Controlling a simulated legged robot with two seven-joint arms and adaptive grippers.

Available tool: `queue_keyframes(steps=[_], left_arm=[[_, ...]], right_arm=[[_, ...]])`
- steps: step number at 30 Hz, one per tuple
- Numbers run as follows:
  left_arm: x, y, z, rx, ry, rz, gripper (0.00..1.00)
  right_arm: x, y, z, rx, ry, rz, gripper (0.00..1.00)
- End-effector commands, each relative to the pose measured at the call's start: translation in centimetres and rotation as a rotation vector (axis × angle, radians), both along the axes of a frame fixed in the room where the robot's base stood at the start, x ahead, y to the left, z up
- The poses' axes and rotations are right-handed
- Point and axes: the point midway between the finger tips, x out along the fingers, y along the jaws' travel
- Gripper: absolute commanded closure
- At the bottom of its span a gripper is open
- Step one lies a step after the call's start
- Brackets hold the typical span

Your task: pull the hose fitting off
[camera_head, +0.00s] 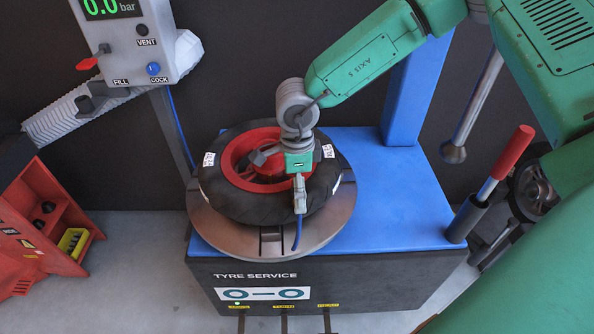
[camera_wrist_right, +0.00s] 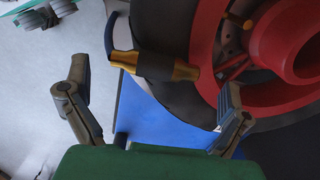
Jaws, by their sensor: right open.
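My right gripper (camera_wrist_right: 155,78) is open, with one finger on each side of the fitting; I see no clear contact. In the head view the tyre (camera_head: 235,203) lies flat on a round turntable, and my right gripper (camera_head: 280,180) is over its near part. A short blue hose (camera_head: 297,235) hangs below the gripper there. The fitting itself is hard to make out in the head view. My left gripper is not in view.
The turntable (camera_head: 335,226) sits on a blue-topped tyre service machine (camera_head: 385,190). A gauge box (camera_head: 130,45) reading 0.0 bar stands at upper left. A red-handled lever (camera_head: 513,150) stands at right. A red tool cart (camera_head: 35,225) is at left.

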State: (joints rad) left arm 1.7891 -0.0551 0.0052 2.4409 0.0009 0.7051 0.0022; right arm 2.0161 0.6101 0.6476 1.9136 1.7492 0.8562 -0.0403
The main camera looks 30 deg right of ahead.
Motion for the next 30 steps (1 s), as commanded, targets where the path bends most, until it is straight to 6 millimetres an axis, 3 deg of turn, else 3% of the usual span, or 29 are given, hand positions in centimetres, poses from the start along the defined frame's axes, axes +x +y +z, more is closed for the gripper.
queue_keyframes(steps=[6, 16, 18, 21, 30], left_arm=[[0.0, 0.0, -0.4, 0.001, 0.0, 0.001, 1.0], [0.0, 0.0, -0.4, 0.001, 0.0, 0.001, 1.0], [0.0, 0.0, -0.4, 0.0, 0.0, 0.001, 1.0], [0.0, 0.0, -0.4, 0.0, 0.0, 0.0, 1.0], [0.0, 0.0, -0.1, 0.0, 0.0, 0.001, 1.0]], right_arm=[[0.1, 0.1, -1.9, -0.001, 0.0, 0.001, 0.0], [0.1, -0.2, -2.3, 0.004, -0.001, 0.0, 0.0], [0.1, -0.2, -2.3, 0.003, 0.0, 0.0, 0.25], [0.1, -0.2, -2.3, 0.003, -0.001, 0.0, 0.53], [0.0, 0.0, -1.9, 0.001, 0.0, 0.001, 0.53]])
